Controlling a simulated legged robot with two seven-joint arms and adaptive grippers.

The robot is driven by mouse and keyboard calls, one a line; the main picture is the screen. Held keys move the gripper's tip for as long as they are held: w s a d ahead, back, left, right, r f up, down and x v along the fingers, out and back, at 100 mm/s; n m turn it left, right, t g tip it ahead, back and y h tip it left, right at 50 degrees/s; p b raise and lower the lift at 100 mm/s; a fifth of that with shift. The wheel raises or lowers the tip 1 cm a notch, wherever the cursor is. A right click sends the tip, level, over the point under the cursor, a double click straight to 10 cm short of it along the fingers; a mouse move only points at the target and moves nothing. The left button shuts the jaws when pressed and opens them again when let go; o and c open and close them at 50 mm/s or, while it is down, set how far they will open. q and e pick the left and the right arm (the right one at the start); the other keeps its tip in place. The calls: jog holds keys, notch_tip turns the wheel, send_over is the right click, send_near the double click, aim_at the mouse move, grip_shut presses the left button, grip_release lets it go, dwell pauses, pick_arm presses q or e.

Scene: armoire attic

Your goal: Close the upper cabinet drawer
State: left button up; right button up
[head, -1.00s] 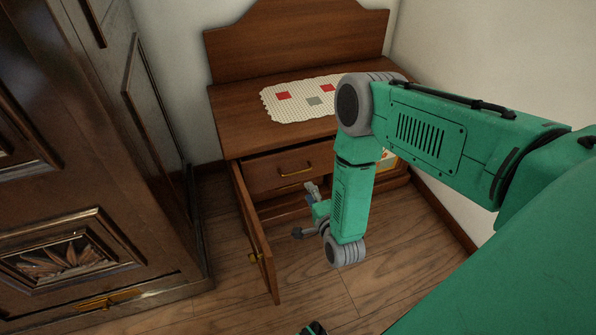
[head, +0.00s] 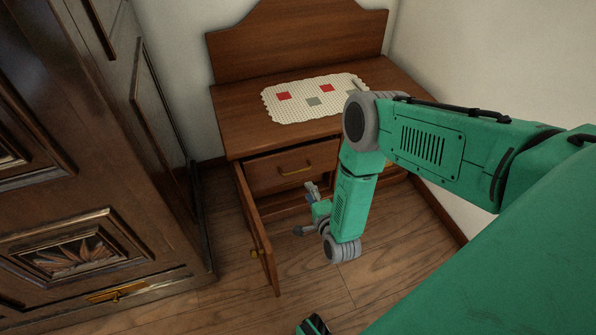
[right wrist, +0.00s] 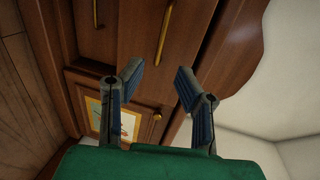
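The wooden cabinet (head: 232,125) stands against the back wall. Its upper drawer (head: 275,172), with a brass handle (head: 295,171), faces me under the top; I cannot tell exactly how far it stands out. My right gripper (head: 312,190) is in front of the cabinet, just below and right of that handle; my arm hides the cabinet's right part. In the right wrist view, my right gripper (right wrist: 158,82) has its two fingers spread with nothing between them. Drawer fronts with brass handles (right wrist: 163,30) lie beyond, apart from the fingers. My left gripper is not recognisable in any view.
A cabinet door (head: 257,235) hangs open toward me, left of my right gripper. A dark armoire (head: 80,215) fills the left side. A patterned cloth (head: 315,98) lies on the cabinet top. A small door with a picture (right wrist: 120,120) shows in the wrist view. Floor (head: 230,300) is bare.

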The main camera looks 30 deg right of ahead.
aim_at(297, 172)
jog(key=b+x, duration=0.4)
jog(key=x, duration=0.7)
jog(key=shift+w, duration=0.15)
grip_shut()
